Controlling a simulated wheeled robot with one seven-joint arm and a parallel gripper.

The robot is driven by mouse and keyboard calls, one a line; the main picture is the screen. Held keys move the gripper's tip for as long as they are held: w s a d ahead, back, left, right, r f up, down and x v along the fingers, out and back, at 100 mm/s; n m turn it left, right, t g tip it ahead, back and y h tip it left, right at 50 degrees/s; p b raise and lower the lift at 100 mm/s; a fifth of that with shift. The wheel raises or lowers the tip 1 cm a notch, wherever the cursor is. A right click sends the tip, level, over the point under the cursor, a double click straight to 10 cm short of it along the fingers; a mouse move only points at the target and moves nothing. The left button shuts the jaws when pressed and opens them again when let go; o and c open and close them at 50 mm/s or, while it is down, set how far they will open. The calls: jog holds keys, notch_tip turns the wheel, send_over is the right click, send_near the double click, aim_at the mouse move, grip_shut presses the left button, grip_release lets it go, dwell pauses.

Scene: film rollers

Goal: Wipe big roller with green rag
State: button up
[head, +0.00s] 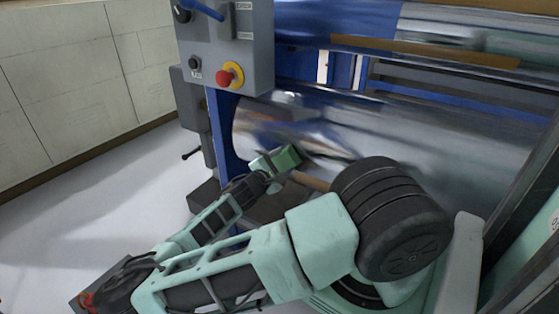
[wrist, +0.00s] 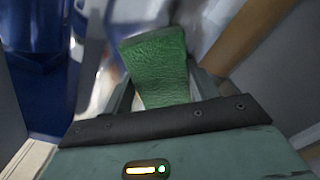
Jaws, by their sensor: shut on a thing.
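The big roller (head: 405,130) is a wide, shiny silver cylinder low in the blue machine in the head view. Its surface looks streaked and reflective. My gripper (head: 290,156) is at the roller's left part, in front of its lower face. The green rag (wrist: 158,65) is a textured dark green cloth. In the wrist view it stands out beyond my gripper (wrist: 160,100), which is shut on it. Whether the rag touches the roller cannot be told; the roller is blurred behind it.
A grey control box (head: 225,45) with a red emergency button (head: 229,75) hangs above and left of my gripper. A brown roller (head: 312,181) lies just right of and below it. A blue machine frame (head: 222,130) stands at left. Open white floor (head: 90,200) lies further left.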

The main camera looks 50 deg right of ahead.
aim_at(306, 165)
jog(key=shift+n, duration=0.4)
jog(key=shift+s+d+f+p, duration=0.1)
jog(key=shift+s+d+p, duration=0.3)
jog(key=shift+s, duration=1.3)
jog(key=shift+s+d+f+p, duration=0.15)
jog(key=shift+s+d+p, duration=0.2)
jog(key=shift+s, duration=1.4)
jog(key=shift+s+d+f+p, duration=0.1)
jog(key=shift+s+d+p, duration=0.3)
jog(key=shift+s, duration=1.4)
jog(key=shift+w+d+p, duration=0.2)
jog(key=shift+w+p, duration=0.1)
jog(key=shift+w, duration=0.5)
jog(key=shift+w+r+h, duration=0.1)
jog(key=shift+w+h, duration=0.2)
jog(key=shift+w, duration=0.75)
jog(key=shift+w+b, duration=0.8)
jog(key=shift+w, duration=4.3)
jog(key=a, duration=0.6)
jog(key=shift+s, duration=0.25)
jog(key=shift+a+f, duration=0.15)
jog(key=shift+f, duration=0.05)
